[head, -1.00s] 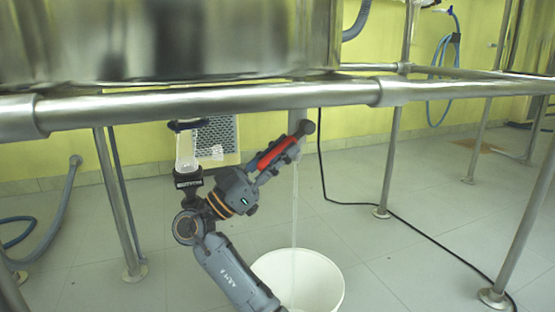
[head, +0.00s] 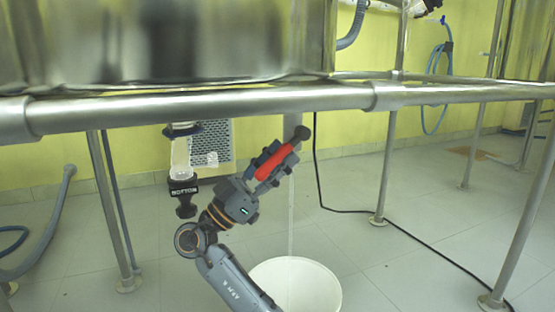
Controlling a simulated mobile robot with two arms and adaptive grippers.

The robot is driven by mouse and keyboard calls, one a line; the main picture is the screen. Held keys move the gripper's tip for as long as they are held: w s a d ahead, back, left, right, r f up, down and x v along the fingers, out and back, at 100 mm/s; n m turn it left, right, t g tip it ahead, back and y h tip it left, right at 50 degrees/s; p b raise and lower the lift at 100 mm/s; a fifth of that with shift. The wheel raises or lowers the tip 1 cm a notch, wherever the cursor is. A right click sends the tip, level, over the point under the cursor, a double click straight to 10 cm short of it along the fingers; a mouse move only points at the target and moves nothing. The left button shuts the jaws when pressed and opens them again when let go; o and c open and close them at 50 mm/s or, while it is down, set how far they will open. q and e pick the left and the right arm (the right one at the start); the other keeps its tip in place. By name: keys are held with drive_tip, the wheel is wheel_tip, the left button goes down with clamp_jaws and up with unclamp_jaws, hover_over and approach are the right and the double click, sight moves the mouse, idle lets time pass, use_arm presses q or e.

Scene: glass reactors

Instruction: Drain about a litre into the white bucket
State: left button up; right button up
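The white bucket (head: 318,282) stands on the floor, partly cut off by the bottom edge of the head view. A red valve handle (head: 276,160) slants up toward a dark round knob under the steel frame. My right gripper (head: 270,166) has its fingers around the red handle and looks shut on it. A thin pale stream (head: 291,225) runs straight down from beside the handle toward the bucket. The level inside the bucket cannot be made out. My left gripper is not in view.
A steel rail (head: 210,104) crosses above my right arm, with a large metal vessel over it. A glass outlet (head: 181,158) with a black "BOTTOM" label hangs left of the gripper. Steel legs (head: 384,170) and a black cable (head: 400,222) border the open floor.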

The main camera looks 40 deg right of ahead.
drive_tip(key=v, duration=1.2)
idle(0.3)
